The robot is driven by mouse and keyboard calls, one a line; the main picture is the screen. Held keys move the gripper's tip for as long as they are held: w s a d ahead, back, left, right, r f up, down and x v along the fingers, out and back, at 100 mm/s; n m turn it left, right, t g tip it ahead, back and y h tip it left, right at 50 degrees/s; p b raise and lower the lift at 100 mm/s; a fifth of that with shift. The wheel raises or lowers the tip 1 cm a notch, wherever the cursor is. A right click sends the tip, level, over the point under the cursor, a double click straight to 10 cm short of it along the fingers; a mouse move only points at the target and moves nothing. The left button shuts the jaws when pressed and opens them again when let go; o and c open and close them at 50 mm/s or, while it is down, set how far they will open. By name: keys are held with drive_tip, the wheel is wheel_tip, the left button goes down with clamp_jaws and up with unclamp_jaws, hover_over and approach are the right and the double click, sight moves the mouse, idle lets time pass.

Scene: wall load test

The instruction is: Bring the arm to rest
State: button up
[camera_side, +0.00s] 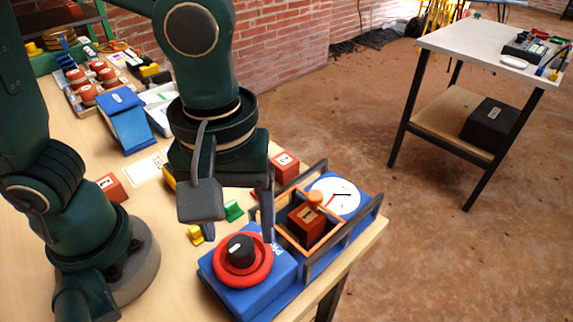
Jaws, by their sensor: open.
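My gripper (236,208) points down in the middle of the picture, above the near part of the table. Its jaws are apart, and I see nothing held between them. One dark finger hangs just left of the wooden tray (335,240) on a blue device (253,291). I cannot tell whether that finger touches the device. A red-brown block (306,226) with a round wooden knob (315,198) sits in the tray. The device also has a white dial (336,195) and a red ring with a black knob (241,249). My arm hides part of the table.
Red blocks (285,166) (111,187), a green piece (233,211) and a yellow piece (195,236) lie near my gripper. A blue stand (126,122) and a tray of red-topped items (74,99) stand farther back. Dark rails edge the device. A side table (480,45) stands apart at right.

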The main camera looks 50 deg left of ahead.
drive_tip(key=shift+r, duration=0.95)
drive_tip(key=shift+w+a+r, duration=0.1)
drive_tip(key=shift+w+a, duration=0.05)
drive_tip(key=shift+w, duration=0.05)
drive_tip(key=a+r+m+t, duration=0.1)
drive_tip(key=a+m+t, duration=0.4)
drive_tip(key=a+m, duration=0.4)
drive_tip(key=w+a, duration=0.1)
drive_tip(key=a, duration=0.2)
drive_tip(key=shift+r+t, duration=0.25)
drive_tip(key=shift+t, duration=0.05)
